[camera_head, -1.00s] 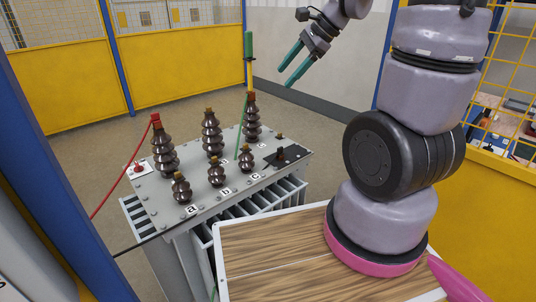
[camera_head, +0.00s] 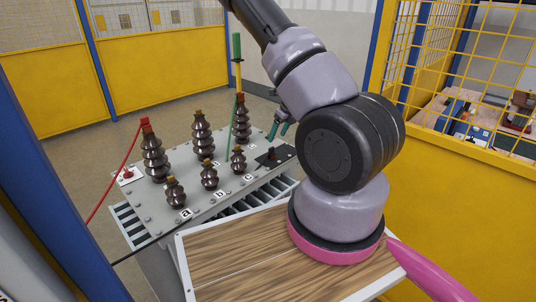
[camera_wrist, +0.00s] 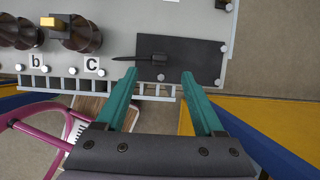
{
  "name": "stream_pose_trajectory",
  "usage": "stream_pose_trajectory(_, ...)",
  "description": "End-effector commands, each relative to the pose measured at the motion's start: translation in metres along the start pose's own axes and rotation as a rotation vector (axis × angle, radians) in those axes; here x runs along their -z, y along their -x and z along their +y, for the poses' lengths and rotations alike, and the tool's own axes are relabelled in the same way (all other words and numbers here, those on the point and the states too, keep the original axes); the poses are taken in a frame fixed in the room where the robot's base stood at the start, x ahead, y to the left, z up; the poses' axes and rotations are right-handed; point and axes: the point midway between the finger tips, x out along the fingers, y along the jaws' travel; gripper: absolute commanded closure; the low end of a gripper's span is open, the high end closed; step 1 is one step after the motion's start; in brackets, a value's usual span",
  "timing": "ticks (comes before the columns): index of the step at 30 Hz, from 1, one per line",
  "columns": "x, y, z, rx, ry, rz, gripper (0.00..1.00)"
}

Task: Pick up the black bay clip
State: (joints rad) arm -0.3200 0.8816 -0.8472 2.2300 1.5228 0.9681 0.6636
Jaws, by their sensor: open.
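A small dark clip with a thin pointed end, which looks like the black bay clip (camera_wrist: 158,58), lies across the left part of a black mat (camera_wrist: 200,62) in the wrist view. In the head view the clip (camera_head: 272,154) shows as a small dark shape on the mat, at the right end of the grey transformer top. My gripper (camera_wrist: 159,74) has teal fingers, spread open and empty. In the wrist view the clip appears just beyond the fingertips, towards the left one. In the head view the fingers (camera_head: 278,130) are partly hidden by my arm.
Brown ribbed insulators (camera_head: 154,158) stand on the transformer top (camera_head: 150,195) left of the mat. A green-tipped yellow pole (camera_head: 237,65) rises behind them. A red cable (camera_head: 106,192) runs at the left. Yellow fencing (camera_head: 450,200) stands at the right.

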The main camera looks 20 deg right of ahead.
Motion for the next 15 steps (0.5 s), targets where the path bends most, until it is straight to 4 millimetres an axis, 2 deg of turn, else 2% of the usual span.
stream_pose_trajectory(6, 0.001, -0.034, 0.001, -0.002, 0.002, 0.002, 0.3)
stream_pose_trajectory(11, 0.0, -0.044, 0.001, -0.003, 0.003, 0.001, 0.3)
stream_pose_trajectory(15, 0.001, -0.061, 0.001, -0.004, 0.004, 0.003, 0.3)
